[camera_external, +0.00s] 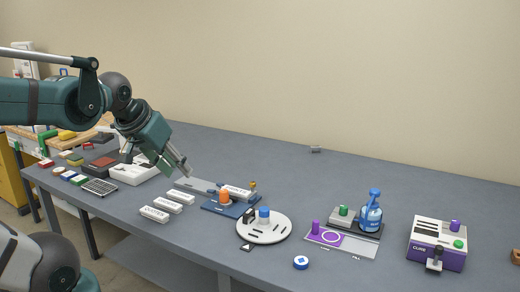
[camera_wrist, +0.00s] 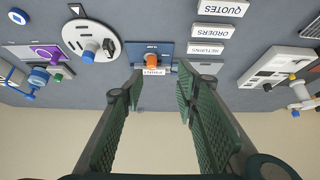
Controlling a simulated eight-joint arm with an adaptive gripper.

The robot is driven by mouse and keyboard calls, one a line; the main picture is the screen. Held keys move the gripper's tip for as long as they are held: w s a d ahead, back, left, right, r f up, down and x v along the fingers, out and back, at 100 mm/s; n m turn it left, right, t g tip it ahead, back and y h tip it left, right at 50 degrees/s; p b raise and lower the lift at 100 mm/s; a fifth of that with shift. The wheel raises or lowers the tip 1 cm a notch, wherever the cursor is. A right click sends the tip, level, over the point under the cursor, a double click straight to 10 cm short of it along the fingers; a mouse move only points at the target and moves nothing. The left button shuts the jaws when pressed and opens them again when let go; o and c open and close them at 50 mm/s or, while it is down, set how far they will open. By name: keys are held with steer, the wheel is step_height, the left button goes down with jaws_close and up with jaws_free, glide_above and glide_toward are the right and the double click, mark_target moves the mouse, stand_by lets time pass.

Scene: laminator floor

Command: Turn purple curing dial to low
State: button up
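The white and purple box marked CURE (camera_external: 437,244) stands at the right of the bench in the external view. A purple dial (camera_external: 455,226) sits at its top right, with a green knob (camera_external: 459,244) just in front of it and a black lever (camera_external: 434,262) at the front. The dial's setting and any low mark are too small to read. My gripper (camera_external: 180,168) is far to the left, above the bench and apart from the box. In the wrist view, its fingers (camera_wrist: 158,85) are spread with nothing between them. The box is not visible there.
Further left are a round white plate (camera_external: 264,236) and a blue board with an orange knob (camera_external: 225,198). White label blocks (camera_external: 155,214) lie near the front edge.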

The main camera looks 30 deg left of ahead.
steer(key=w+d+r+g+h+p, duration=0.1)
steer(key=w+d+r+p, duration=0.2)
steer(key=w+d+r, duration=0.5)
steer(key=w+d+r+g+h+p, duration=0.15)
steer(key=w+d+r+p, duration=0.25)
steer(key=w+d, duration=0.8)
steer(key=n+g+y+p, duration=0.2)
steer(key=g+p, duration=0.3)
steer(key=p, duration=0.5)
glide_above(456, 222)
steer(key=shift+t, duration=0.25)
steer(key=f, duration=1.6)
steer(key=shift+a, duration=0.35)
steer(key=shift+f, duration=0.1)
steer(key=shift+w+d+f+p, duration=0.1)
steer(key=shift+d+f+p, duration=0.05)
steer(key=shift+f, duration=1.75)
steer(key=shift+d+f+p, duration=0.15)
steer(key=shift+f, duration=1.7)
